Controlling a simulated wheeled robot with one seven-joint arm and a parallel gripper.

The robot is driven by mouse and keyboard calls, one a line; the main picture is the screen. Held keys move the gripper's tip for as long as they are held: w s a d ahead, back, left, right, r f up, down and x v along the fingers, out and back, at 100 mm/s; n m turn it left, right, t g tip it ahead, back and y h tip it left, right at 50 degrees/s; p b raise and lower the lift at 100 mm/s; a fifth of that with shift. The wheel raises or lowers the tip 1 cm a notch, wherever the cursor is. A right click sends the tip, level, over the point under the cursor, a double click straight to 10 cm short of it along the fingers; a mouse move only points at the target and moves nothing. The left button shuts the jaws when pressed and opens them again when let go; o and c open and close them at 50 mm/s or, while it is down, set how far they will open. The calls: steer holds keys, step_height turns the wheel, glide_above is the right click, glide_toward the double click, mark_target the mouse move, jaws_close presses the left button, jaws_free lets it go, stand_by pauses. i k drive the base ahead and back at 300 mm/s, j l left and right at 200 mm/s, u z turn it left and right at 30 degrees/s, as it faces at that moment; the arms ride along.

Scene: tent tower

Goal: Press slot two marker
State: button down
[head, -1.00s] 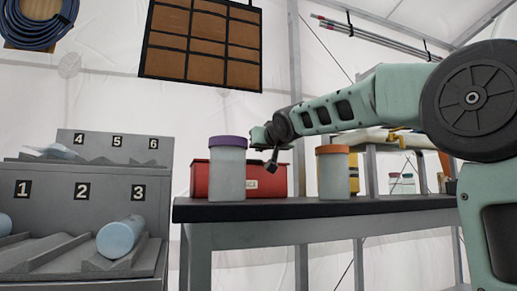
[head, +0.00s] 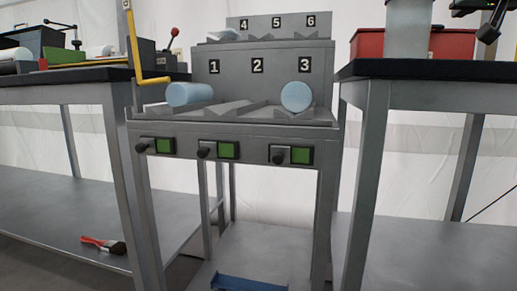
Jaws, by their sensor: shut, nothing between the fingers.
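The number 2 marker (head: 257,65) is a black plate with a white digit. It sits on the grey rack's upright panel (head: 232,86), between the number 1 marker (head: 214,67) and the number 3 marker (head: 304,65). The slot below marker 2 is empty. A pale blue cylinder (head: 190,95) lies below marker 1 and another (head: 297,97) lies below marker 3. On the front edge are three black knobs, each beside a green square; the middle square (head: 228,150) is below slot two.
Markers 4, 5 and 6 are on a higher tier (head: 278,23). A dark-topped table at right holds a red box (head: 383,43) and a jar (head: 408,28). A brush (head: 103,244) lies on the lower shelf.

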mark_target(206, 150)
steer(key=k+j, duration=0.2)
steer(key=k, duration=0.25)
steer(key=k+j, duration=0.2)
steer(key=k, duration=0.25)
